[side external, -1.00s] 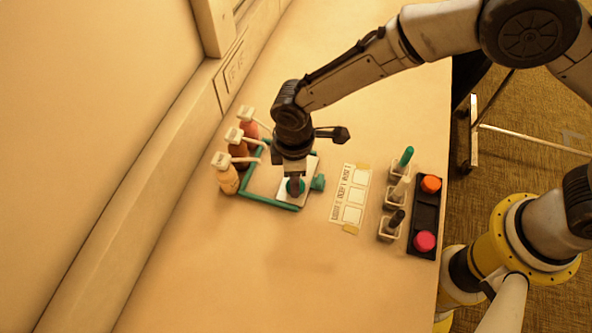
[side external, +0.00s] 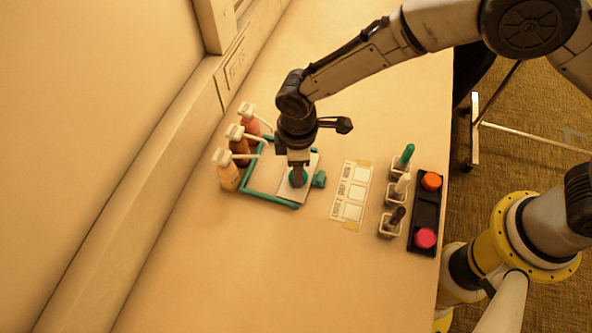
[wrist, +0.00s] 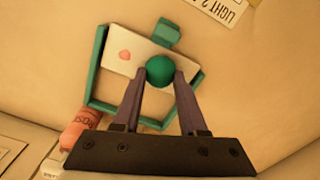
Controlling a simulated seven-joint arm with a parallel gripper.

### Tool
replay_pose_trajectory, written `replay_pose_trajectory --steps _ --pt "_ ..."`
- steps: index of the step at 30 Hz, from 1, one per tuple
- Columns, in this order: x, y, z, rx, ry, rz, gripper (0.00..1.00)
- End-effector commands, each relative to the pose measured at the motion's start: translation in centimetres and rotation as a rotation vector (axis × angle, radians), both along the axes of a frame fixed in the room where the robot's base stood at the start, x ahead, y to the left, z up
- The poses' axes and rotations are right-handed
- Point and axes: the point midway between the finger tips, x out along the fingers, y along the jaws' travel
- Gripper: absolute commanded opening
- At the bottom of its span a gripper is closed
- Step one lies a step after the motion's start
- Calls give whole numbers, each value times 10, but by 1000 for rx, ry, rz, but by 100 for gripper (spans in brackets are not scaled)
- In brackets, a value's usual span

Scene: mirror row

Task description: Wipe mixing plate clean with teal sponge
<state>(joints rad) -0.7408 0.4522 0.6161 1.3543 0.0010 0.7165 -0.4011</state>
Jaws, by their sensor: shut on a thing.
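The teal sponge (wrist: 160,71) is a round piece between my gripper's fingertips (wrist: 158,78); it also shows in the side view (side external: 298,178). My gripper (side external: 298,182) is shut on it and points down over the mixing plate (side external: 283,191). The plate is pale and sits inside a teal frame (side external: 272,200). In the wrist view the plate (wrist: 117,57) has a pinkish-red smear (wrist: 125,54) left of the sponge. The sponge overlaps the plate in both views; I cannot tell whether it touches. The sponge and fingers hide part of the plate.
Several pump bottles (side external: 229,177) stand close on the frame's left. A printed card (side external: 351,194) is taped to the right. Beyond it are small holders with upright tools (side external: 398,190) and a black tray (side external: 426,212) with orange and pink pieces. The front table is clear.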

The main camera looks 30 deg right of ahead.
Motion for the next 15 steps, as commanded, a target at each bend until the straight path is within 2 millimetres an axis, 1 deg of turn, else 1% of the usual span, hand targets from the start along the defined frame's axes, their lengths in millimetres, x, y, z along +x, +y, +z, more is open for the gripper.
replay_pose_trajectory --steps 12,15 --pt "17 -19 0 -5 2 -1 0" --pt "19 -21 0 -3 3 -1 0"
